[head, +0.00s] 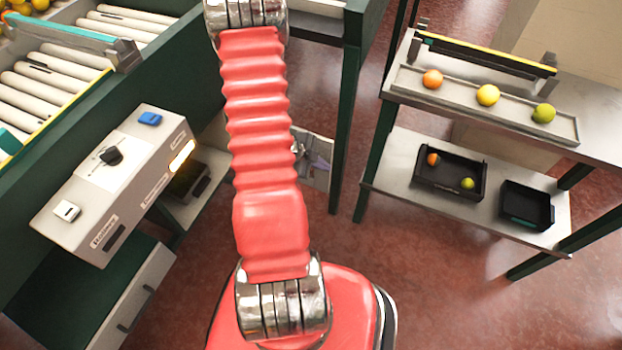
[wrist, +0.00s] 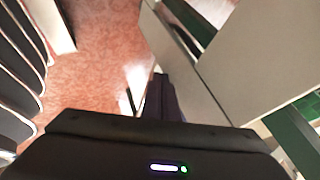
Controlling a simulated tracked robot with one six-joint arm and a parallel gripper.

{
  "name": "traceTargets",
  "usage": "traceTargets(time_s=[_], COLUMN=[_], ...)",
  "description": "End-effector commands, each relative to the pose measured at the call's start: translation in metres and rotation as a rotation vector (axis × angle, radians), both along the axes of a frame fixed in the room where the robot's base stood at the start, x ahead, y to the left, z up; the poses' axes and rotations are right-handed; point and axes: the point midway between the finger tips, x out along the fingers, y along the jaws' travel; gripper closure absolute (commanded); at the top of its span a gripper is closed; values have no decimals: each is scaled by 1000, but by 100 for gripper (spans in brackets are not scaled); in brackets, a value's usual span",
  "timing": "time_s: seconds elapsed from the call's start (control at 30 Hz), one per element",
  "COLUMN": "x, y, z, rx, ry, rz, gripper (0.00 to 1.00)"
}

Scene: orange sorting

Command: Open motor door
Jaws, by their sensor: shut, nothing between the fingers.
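No part in view is clearly marked as the motor door. A light grey front with dark handles (head: 135,300) shows at the lower left of the head view, below the control box. My gripper (wrist: 158,85) points forward in the wrist view, its dark fingers together and empty. A pale grey panel (wrist: 215,85) lies close to its right, apart from the fingertips as far as I can tell.
A control box (head: 125,185) with a black knob (head: 111,155), blue button (head: 150,118) and white button (head: 67,210) stands left. A roller conveyor (head: 45,90) lies behind it. A shelf (head: 400,185) at right holds black crates (head: 527,212) below a fruit tray (head: 550,128). Red floor lies between.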

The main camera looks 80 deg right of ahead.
Motion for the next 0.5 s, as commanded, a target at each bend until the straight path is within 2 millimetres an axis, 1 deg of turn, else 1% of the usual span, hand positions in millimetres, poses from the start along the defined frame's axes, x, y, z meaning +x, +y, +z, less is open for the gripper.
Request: traceTargets(time_s=[0.13,0.27,0.47,0.5], x=[0,2,6,9], y=[2,11,40,41], z=[0,0,-1,3], rx=[0,1,3,-2], ry=[0,1,2,0], rz=[1,-1,4,3], gripper=[100,100,100,100])
